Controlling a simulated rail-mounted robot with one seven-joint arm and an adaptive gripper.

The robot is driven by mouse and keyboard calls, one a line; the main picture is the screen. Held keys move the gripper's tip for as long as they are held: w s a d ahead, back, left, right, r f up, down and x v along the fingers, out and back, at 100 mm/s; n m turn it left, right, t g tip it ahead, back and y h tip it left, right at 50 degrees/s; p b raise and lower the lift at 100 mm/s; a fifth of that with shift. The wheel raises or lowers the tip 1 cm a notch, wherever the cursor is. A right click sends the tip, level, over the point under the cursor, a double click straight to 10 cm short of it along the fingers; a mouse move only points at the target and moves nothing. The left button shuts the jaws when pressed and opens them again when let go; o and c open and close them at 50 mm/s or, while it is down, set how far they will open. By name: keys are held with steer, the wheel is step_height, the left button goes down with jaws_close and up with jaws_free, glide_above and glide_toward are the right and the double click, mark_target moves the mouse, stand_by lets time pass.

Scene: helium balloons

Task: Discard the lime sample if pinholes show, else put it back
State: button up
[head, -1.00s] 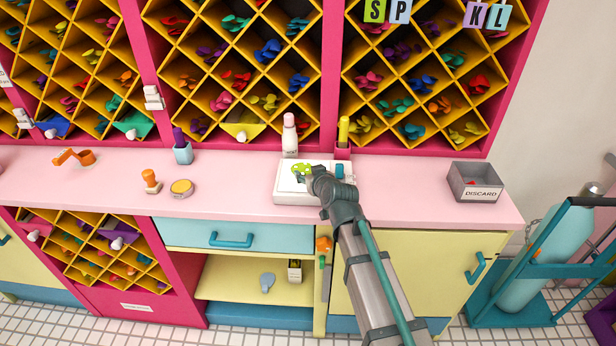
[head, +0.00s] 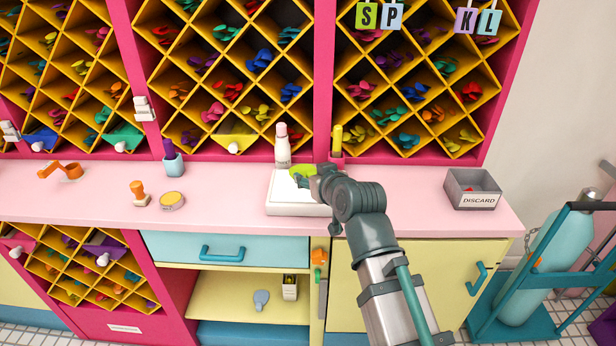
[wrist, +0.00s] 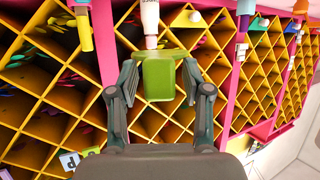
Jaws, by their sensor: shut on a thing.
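The lime sample (head: 301,171) is a small bright green piece in my gripper (head: 312,178), above the back part of a white flat box (head: 290,206) on the pink counter. The grey DISCARD bin (head: 473,201) stands on the counter to the right, with something red inside.
A pale bottle (head: 282,150) stands just behind the white box, and a yellow marker (head: 337,138) is near the shelf post. Yellow lattice shelves (head: 237,70) of balloons rise behind. The pink counter (head: 415,195) is clear between my arm and the bin.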

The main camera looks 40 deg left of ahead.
steer(key=shift+s+d+r, duration=0.2)
steer(key=shift+s+d, duration=0.1)
steer(key=shift+r, duration=0.15)
steer(key=shift+r+p, duration=1.6)
steer(key=shift+r, duration=0.8)
steer(key=shift+w+f, duration=0.1)
